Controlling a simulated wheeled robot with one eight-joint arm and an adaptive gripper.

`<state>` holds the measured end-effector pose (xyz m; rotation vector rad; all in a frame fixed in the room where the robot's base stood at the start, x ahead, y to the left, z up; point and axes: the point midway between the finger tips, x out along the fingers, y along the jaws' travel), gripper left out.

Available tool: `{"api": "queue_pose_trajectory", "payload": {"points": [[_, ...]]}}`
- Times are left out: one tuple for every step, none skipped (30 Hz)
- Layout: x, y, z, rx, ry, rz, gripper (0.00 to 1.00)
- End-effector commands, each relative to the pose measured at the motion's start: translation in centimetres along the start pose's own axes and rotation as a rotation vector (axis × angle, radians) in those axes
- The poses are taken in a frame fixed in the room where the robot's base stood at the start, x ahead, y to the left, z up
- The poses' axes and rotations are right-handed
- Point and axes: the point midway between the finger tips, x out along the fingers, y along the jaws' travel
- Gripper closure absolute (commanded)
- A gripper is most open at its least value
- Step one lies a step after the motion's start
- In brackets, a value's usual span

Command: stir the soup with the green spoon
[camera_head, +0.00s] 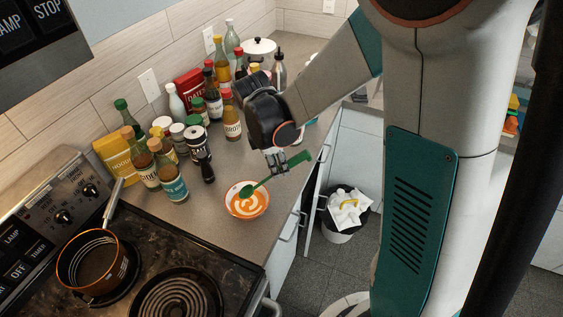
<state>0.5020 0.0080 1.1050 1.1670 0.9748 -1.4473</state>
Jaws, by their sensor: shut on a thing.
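A small orange bowl (236,211) of soup stands on the grey counter near its front edge. The soup (247,205) is orange with a pale swirl. My gripper (277,167) is above and to the right of the bowl, shut on the handle of the green spoon (292,163). The spoon slants down to the left, and its dark green bowl end is over the soup at the far side. I cannot tell how deep the spoon tip sits in the soup. The fingers are small and partly hidden by the handle.
A stove (213,259) with coil burners and a copper-coloured saucepan (75,279) is at the lower left. Several bottles and jars (172,172) crowd the counter behind the bowl. A trash bin (334,234) stands on the floor at right. Bare counter (214,227) lies left of the bowl.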

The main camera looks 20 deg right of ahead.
Motion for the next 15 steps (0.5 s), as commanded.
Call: {"api": "queue_pose_trajectory", "payload": {"points": [[0.6,0.0,-0.3,-0.001,0.000,0.000,1.00],[0.8,0.0,-0.4,-0.001,0.000,0.000,1.00],[1.0,0.0,-0.6,-0.001,0.000,0.000,1.00],[1.2,0.0,-0.8,-0.002,0.000,0.000,1.00],[1.5,0.0,-0.8,-0.001,0.000,0.000,1.00],[1.9,0.0,-0.9,-0.001,0.000,0.000,1.00],[2.1,0.0,-1.0,-0.001,0.000,0.000,1.00],[2.3,0.0,-1.1,-0.001,0.000,0.000,1.00],[2.6,0.0,-1.2,-0.001,0.000,0.000,1.00],[2.9,0.0,-1.3,-0.001,0.000,0.000,1.00],[3.1,0.0,-1.4,-0.001,0.000,0.000,1.00],[3.4,0.0,-1.5,-0.001,0.000,0.000,1.00],[3.6,0.0,-1.6,-0.001,0.000,0.000,1.00],[3.8,0.0,-1.7,-0.001,0.000,0.000,1.00],[4.1,0.0,-1.8,-0.001,0.000,0.000,1.00]]}}
